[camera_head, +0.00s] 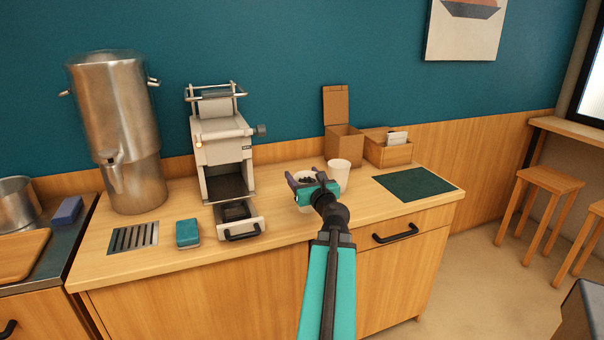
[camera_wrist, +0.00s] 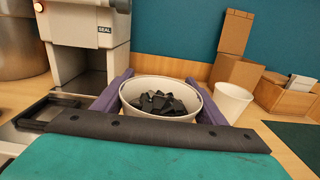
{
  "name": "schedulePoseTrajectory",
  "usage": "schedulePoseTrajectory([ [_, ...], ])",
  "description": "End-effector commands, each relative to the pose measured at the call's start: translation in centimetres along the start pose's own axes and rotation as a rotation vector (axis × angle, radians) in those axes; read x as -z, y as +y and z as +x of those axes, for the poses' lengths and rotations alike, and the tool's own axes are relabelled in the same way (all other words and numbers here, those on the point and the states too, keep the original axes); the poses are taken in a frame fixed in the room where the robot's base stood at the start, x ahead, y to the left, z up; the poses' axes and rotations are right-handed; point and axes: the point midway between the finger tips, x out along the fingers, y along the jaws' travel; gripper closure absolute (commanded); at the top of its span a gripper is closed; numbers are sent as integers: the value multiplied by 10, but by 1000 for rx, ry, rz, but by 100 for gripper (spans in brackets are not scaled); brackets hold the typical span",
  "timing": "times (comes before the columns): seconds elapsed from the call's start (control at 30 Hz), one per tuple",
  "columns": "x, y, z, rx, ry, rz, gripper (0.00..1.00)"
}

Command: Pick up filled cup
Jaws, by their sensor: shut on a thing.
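A white cup filled with dark pieces stands between the two purple fingers of my gripper. In the wrist view the filled cup (camera_wrist: 190,90) shows its rim and the dark contents (camera_wrist: 162,104), while its lower body is hidden behind the gripper's dark front bar. My gripper (camera_wrist: 158,92) is shut on this cup, one finger at each side. In the head view my gripper (camera_head: 306,178) is at the counter's middle, and the cup is mostly hidden by it. Whether the cup's base touches the counter is hidden.
An empty-looking white cup (camera_head: 338,176) stands just right of the held cup. The sealing machine (camera_head: 222,150) is to the left, its tray (camera_head: 240,230) pulled out. A cardboard box (camera_head: 345,147), wooden box (camera_head: 387,153) and dark green mat (camera_head: 416,184) are to the right.

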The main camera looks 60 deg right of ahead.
Motion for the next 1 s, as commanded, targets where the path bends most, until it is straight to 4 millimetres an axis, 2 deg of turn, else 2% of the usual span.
schedulePoseTrajectory([
  [0.07,-1,3,-9,0,-1,0,84],
  [0.37,1,3,-9,-7,-6,-3,84],
  [1.0,0,7,-22,-11,-6,-4,84],
])
